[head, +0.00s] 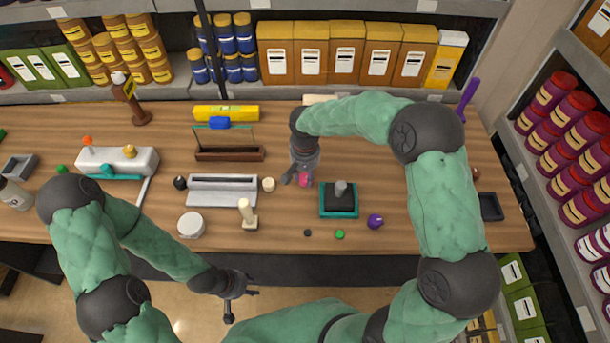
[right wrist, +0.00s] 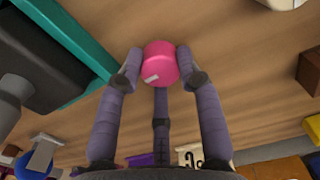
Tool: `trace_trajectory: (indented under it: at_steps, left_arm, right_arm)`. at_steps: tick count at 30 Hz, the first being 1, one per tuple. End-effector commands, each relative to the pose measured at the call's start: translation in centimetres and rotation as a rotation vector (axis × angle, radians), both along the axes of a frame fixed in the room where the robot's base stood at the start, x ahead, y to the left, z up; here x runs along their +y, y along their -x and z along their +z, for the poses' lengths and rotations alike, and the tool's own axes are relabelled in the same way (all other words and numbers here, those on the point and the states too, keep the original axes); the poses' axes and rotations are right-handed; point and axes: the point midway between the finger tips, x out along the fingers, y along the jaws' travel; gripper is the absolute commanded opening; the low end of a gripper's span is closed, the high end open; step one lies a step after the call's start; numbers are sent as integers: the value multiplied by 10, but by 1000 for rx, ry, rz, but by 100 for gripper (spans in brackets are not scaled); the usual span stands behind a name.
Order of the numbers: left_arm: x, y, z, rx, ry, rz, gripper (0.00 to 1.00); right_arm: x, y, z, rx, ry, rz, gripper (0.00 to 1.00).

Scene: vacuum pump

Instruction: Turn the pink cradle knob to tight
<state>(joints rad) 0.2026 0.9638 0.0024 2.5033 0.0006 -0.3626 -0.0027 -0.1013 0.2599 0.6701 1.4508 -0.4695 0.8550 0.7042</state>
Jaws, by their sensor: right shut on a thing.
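The pink cradle knob (head: 304,181) is on the wooden table, right of the long grey tray. In the right wrist view the pink knob (right wrist: 160,60) is a short round piece with a pale mark low on its side. My right gripper (head: 297,179) reaches down to it from above. No tight marking is readable. My left gripper (head: 241,304) is empty, with fingers spread, in front of the table's near edge.
A teal-based block with a grey post (head: 339,208) stands close to the right of the knob. A cream knob (head: 268,184) and the grey tray (head: 222,203) are to its left. A purple knob (head: 375,221) and a green button (head: 340,234) lie nearer the front edge.

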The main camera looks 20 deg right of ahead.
Motion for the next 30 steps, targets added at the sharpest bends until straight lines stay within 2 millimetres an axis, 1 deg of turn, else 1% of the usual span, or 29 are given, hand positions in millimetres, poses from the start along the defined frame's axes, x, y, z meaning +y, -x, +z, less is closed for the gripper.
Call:
trace_trajectory:
  at_steps: [15,16,17,18,27,30]
  left_arm:
    - [0,0,-1,0,0,0,40]
    - [0,0,-1,0,0,0,40]
    - [0,0,-1,0,0,0,40]
    - [0,0,-1,0,0,0,40]
    - [0,0,-1,0,0,0,40]
    - [0,0,-1,0,0,0,40]
  right_arm:
    - [0,0,0,0,-1,-22,4]
    - [0,0,0,0,-1,-22,39]
    - [0,0,0,0,-1,-22,48]
    - [0,0,0,0,-1,-22,59]
    - [0,0,0,0,-1,-20,60]
    - [0,0,3,-1,-1,-20,60]
